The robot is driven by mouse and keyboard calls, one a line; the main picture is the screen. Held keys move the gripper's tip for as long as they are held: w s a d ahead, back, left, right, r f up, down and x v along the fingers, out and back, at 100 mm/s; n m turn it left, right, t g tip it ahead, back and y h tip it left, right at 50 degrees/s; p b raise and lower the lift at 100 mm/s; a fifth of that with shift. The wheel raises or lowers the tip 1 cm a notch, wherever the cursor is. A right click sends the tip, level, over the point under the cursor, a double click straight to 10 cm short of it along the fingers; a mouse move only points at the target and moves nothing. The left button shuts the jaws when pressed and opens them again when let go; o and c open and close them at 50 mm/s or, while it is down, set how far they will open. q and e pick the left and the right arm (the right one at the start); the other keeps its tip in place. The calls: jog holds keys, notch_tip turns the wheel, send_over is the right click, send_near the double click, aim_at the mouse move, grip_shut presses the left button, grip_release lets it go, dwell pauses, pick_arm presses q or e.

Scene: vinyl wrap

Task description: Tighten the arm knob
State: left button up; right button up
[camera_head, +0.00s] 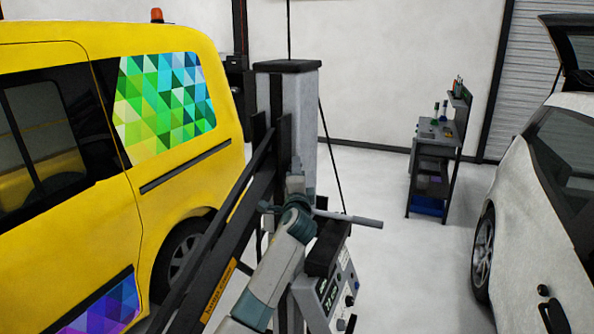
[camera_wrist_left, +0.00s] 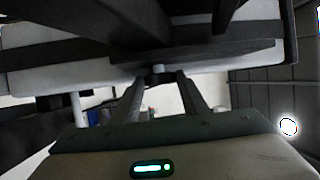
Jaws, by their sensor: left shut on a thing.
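The arm knob (camera_wrist_left: 158,69) is a small grey piece under the dark and pale arm of the machine in the left wrist view. My left gripper (camera_wrist_left: 162,78) has its two fingers reaching up to the knob, one on each side, and is shut on it. In the head view my left arm comes up from the bottom, and the gripper (camera_head: 296,183) is beside the machine's black slanted arm (camera_head: 235,225). The knob is hidden there. My right gripper is in neither view.
A grey column (camera_head: 300,95) and a control box (camera_head: 335,290) with knobs stand close to my arm. A grey rod (camera_head: 350,218) sticks out to the right. A yellow van (camera_head: 200,165) is at left, a white car (camera_head: 530,220) at right. A tool cart (camera_head: 435,160) stands behind clear floor.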

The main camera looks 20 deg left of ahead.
pick_arm(q)
jog(key=shift+r+m+g+h+p, duration=0.15)
jog(key=shift+r+m+g+h, duration=0.2)
jog(key=shift+g, duration=0.55)
jog(key=shift+r+m+g+h+p, duration=0.15)
jog(key=shift+m+g+h, duration=0.25)
jog(key=shift+g, duration=0.5)
jog(key=o, duration=0.8)
jog(key=shift+c, duration=0.2)
jog(key=shift+s+f, duration=0.1)
jog(key=shift+s, duration=0.05)
